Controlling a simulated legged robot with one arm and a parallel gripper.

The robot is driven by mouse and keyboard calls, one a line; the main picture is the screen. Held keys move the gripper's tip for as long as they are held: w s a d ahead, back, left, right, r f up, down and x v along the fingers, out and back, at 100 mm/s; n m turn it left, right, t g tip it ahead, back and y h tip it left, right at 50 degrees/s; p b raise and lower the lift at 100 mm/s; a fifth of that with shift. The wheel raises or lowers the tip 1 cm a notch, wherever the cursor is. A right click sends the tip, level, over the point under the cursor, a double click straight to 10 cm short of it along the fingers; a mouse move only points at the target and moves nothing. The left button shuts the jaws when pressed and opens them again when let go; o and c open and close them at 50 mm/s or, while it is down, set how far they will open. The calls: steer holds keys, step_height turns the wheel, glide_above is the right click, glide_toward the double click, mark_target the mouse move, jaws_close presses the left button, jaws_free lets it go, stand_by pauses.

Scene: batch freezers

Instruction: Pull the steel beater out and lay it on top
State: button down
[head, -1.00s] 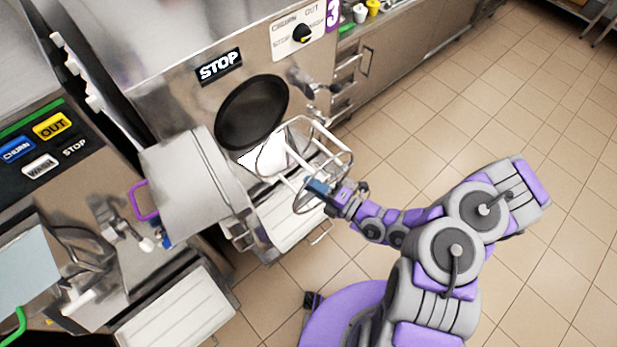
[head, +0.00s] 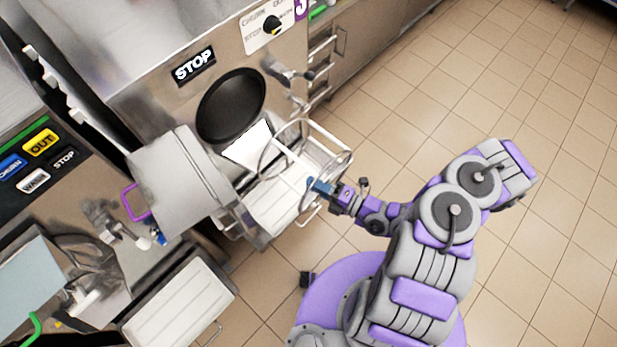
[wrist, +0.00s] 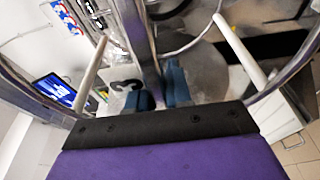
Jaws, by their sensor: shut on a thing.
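The steel beater (head: 338,143), an open frame of pale bars, is held in the air in front of the round dark barrel opening (head: 231,105) of the freezer marked STOP. It looks clear of the opening. My gripper (head: 318,187) is shut on a beater bar at its near side. In the wrist view my blue fingers (wrist: 159,88) close around a metal bar, and two pale rods of the beater (wrist: 240,50) spread to either side. The freezer's steel top (head: 105,45) shows at the upper left and looks bare in the visible part.
The freezer's open door (head: 175,175) with a purple handle (head: 134,202) swings out left of the opening. A white drip tray (head: 290,205) lies below the beater. Another machine with coloured buttons (head: 40,143) stands at the left. Tiled floor at right is clear.

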steer(key=shift+r+p+v, duration=0.2)
steer(key=shift+p+v, duration=0.4)
steer(key=shift+v, duration=0.55)
steer(key=s+d+p, duration=0.6)
steer(key=s+d, duration=0.2)
steer(key=d, duration=0.2)
steer(key=shift+s, duration=0.2)
steer(key=shift+f, duration=0.15)
